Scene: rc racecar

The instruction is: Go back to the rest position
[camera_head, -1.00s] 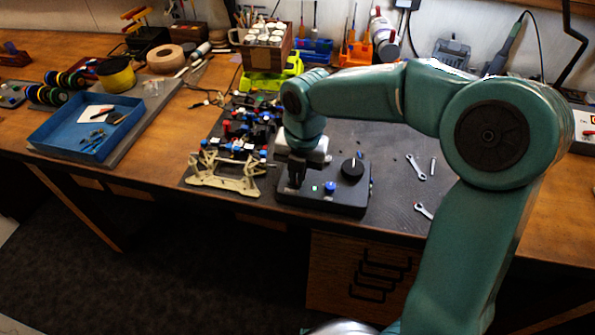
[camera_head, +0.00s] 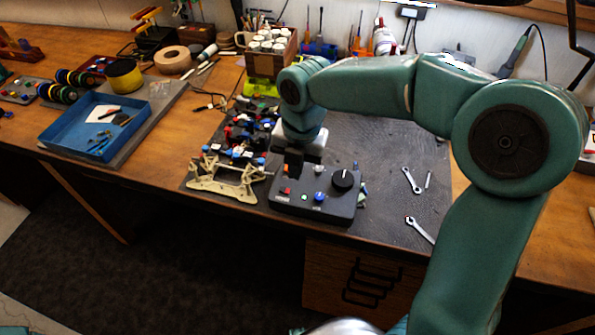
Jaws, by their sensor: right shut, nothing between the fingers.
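My right arm comes in from the right and arches over the bench. Its right gripper (camera_head: 292,166) points down just above the back left part of a black control box (camera_head: 325,208). The fingers are dark, short in view and close together, with nothing seen between them. The box has a large black knob, a red switch, a blue button and a small green light. An RC car chassis (camera_head: 228,185) with a beige frame and red and blue parts stands just left of the gripper. My left gripper is not in view.
A blue tray (camera_head: 60,128) with small tools lies on the left of the wooden bench. Wrenches (camera_head: 412,181) lie on the dark mat right of the box. A wooden holder (camera_head: 268,66) with white pots stands behind my forearm. The floor in front is clear.

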